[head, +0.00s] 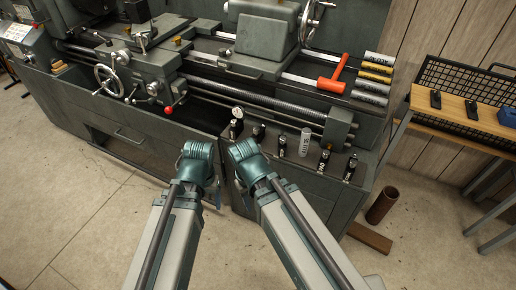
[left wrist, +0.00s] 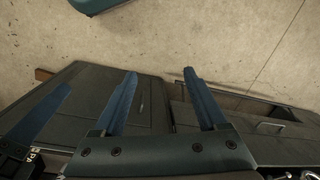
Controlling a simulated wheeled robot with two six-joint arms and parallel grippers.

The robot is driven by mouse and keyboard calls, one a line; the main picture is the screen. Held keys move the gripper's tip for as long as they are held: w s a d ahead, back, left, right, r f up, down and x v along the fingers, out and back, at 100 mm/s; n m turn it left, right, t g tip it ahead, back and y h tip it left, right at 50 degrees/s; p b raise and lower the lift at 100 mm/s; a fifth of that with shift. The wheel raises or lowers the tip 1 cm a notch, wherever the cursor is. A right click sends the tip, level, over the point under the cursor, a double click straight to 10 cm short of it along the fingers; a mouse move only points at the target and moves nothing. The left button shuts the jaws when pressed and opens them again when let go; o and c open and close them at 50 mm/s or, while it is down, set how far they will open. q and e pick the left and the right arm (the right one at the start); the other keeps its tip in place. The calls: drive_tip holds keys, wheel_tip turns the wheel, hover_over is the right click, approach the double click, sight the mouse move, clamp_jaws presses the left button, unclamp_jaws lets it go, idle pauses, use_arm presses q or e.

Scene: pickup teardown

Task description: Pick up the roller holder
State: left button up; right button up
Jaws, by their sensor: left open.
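Several small dark tool holders stand in a row on the lathe's front ledge in the head view, among them one at the middle (head: 282,146), one further right (head: 323,162) and one at the right end (head: 350,168). I cannot tell which is the roller holder. My left gripper (head: 214,192) hangs in front of the lathe cabinet, left of the row, mostly hidden behind its wrist. In the left wrist view its two blue fingers (left wrist: 160,80) are apart with nothing between them. My right gripper is mostly hidden by its wrist; a blue finger shows at left in the left wrist view.
The grey lathe (head: 180,75) fills the back. A pale labelled cylinder (head: 304,142) stands within the row. A wooden-topped bench (head: 460,107) stands at right. A brown pipe (head: 381,205) stands on the floor.

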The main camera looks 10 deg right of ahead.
use_arm(q)
drive_tip(key=w+a+f+n+t+h+b, duration=0.1)
drive_tip(key=w+a+f+b, duration=0.1)
drive_tip(key=f+b, duration=0.65)
drive_tip(key=w+a+f+b, duration=0.1)
drive_tip(key=w+f+b, duration=0.1)
drive_tip(key=f+b, duration=0.7)
drive_tip(key=m+t+h+b, duration=0.55)
drive_tip(key=t+h, duration=0.45)
drive_tip(key=t, duration=0.4)
approach(256, 136)
drive_tip(key=shift+n, duration=0.25)
drive_tip(key=x, duration=0.7)
drive_tip(key=shift+w+a+f+b, duration=0.2)
drive_tip(key=shift+f+b, duration=0.15)
drive_tip(key=shift+r+p+x, duration=0.1)
drive_tip(key=shift+p+x, duration=0.05)
drive_tip(key=shift+x, duration=1.2)
drive_tip(key=shift+r+p+x, duration=0.15)
drive_tip(key=shift+x, duration=1.15)
drive_tip(key=shift+s, duration=0.15)
clamp_jaws()
